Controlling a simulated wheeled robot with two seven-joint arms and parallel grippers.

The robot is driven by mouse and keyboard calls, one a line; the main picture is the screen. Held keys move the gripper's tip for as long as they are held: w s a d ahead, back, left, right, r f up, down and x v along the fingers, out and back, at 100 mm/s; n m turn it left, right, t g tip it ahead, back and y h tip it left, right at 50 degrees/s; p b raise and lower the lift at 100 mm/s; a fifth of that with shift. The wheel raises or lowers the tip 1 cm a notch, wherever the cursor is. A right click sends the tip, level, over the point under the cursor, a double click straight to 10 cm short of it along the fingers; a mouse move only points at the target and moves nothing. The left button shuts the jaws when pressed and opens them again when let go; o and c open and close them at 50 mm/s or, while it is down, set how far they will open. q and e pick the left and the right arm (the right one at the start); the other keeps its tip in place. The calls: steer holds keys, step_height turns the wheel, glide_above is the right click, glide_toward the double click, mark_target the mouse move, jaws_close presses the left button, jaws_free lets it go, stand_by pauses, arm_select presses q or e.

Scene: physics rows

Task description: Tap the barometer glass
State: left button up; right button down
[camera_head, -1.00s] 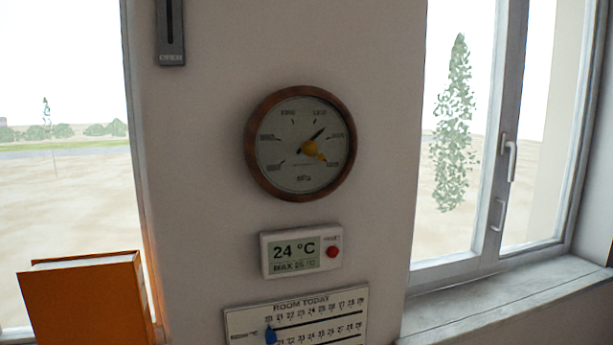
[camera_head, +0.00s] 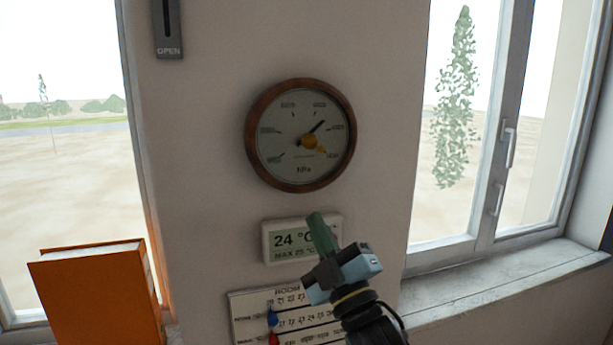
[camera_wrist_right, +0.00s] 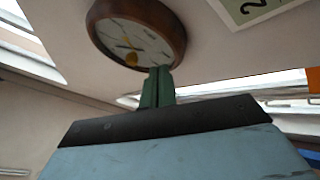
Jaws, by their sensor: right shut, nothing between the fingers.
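The barometer (camera_head: 280,160) is a round dial with a brown wooden rim, a pale face, a black needle and a yellow hand with a knob. It hangs on the wall between two windows. My right gripper (camera_head: 314,218) is below it, in front of the thermometer display, with its green fingers shut and empty. In the right wrist view the green fingertips (camera_wrist_right: 158,72) overlap the lower rim of the barometer (camera_wrist_right: 165,22); I cannot tell whether they touch. My left gripper is not in view.
A white digital display (camera_head: 283,242) reading 24 °C is partly hidden by my right gripper. Below it is a ROOM TODAY slider board (camera_head: 250,318). An orange box-like object (camera_head: 92,300) stands at lower left. A window handle (camera_head: 511,148) and sill (camera_head: 500,285) are at right.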

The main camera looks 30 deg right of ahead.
mark_target(316, 182)
steer(key=s+r+n+t, duration=0.1)
steer(key=s+r+t, duration=0.1)
steer(key=s+r, duration=0.2)
step_height(316, 182, up, 3)
steer(key=shift+f, duration=0.2)
steer(key=shift+w+d+b, duration=0.15)
steer(key=shift+w+d, duration=0.2)
steer(key=shift+w, duration=1.1)
steer(key=shift+w+d+b, duration=0.1)
steer(key=shift+w+d, duration=0.25)
steer(key=shift+w, duration=1.05)
steer(key=shift+w+d+b, duration=0.15)
steer(key=shift+w+d, duration=0.2)
steer(key=shift+w, duration=1.1)
steer(key=shift+w, duration=0.15)
steer(key=shift+w+d, duration=0.1)
steer(key=shift+w, duration=0.15)
steer(key=shift+w+d, duration=0.1)
steer(key=shift+w, duration=0.2)
steer(key=shift+s, duration=0.15)
steer(key=shift+s+a, duration=0.2)
steer(key=shift+s, duration=0.4)
